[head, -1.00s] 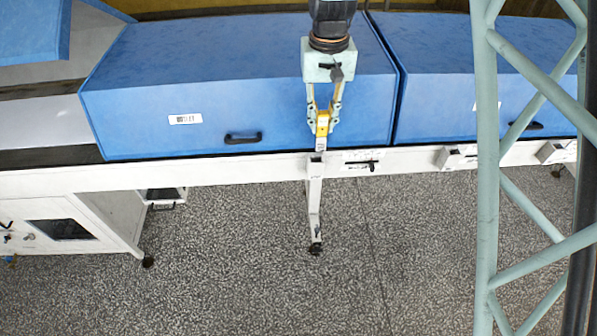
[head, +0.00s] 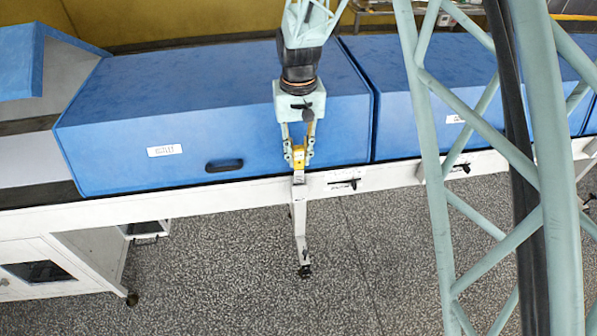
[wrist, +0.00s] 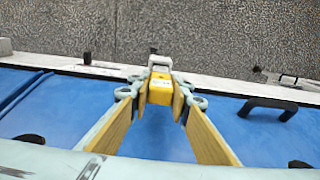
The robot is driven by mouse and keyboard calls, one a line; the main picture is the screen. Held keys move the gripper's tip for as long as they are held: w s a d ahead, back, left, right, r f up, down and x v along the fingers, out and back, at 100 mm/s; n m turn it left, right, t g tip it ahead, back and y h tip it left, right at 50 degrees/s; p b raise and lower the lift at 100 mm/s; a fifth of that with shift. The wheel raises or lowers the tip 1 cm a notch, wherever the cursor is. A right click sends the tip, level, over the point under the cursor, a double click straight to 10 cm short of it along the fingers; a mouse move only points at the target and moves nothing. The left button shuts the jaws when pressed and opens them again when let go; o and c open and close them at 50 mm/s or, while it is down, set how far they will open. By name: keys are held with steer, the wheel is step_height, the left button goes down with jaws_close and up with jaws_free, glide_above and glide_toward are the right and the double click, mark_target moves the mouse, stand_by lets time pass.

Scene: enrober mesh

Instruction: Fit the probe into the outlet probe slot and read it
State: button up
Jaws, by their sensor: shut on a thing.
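The probe has a yellow body (head: 299,155) with a small label. My gripper (head: 299,160) is shut on it, in front of the blue hood labelled outlet (head: 165,151). In the wrist view the probe (wrist: 160,92) sits between the two finger pads at the picture's middle. A pale block (wrist: 160,62) shows just beyond its far end, at the white rail (head: 240,192). I cannot tell whether that block belongs to the probe or the slot. Whether the probe touches or enters a slot is hidden.
A black hood handle (head: 224,165) is left of my gripper. A labelled plate with a black lever (head: 343,183) is on the rail to the right, and another lever (head: 460,168) lies farther right. A second blue hood (head: 400,100) adjoins. Speckled floor (head: 230,270) is open in front.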

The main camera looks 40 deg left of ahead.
mark_target(299, 147)
steer(key=shift+f, duration=1.1)
steer(key=shift+f, duration=1.85)
steer(key=shift+f, duration=0.2)
steer(key=o, duration=1)
steer(key=shift+c, duration=0.2)
steer(key=shift+r, duration=0.2)
steer(key=shift+r, duration=6)
